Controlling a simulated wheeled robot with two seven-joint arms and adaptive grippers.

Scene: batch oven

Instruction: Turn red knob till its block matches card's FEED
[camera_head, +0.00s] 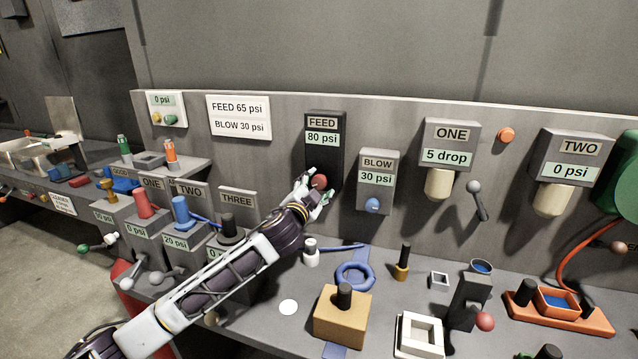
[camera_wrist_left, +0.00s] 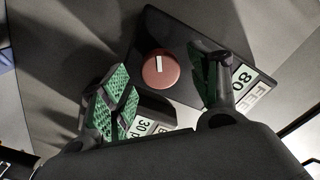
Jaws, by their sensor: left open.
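The red knob (camera_head: 320,181) sits low on the black FEED block (camera_head: 323,120), whose display reads 80 psi. In the left wrist view the knob (camera_wrist_left: 160,70) shows a white pointer mark on its face. The white card (camera_head: 239,117) on the panel reads FEED 65 psi and BLOW 30 psi. My left gripper (camera_head: 314,188) is at the knob in the head view. In the left wrist view its green-padded fingers (camera_wrist_left: 165,95) are open, one on each side of the knob, with gaps showing. My right gripper is not in view.
The grey BLOW block (camera_head: 377,165), reading 30 psi with a blue knob (camera_head: 372,204), stands just right of FEED. Further right are the ONE block (camera_head: 449,140) and a lever (camera_head: 477,200). Below, the bench holds a yellow block (camera_head: 342,320) and a blue ring (camera_head: 355,276).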

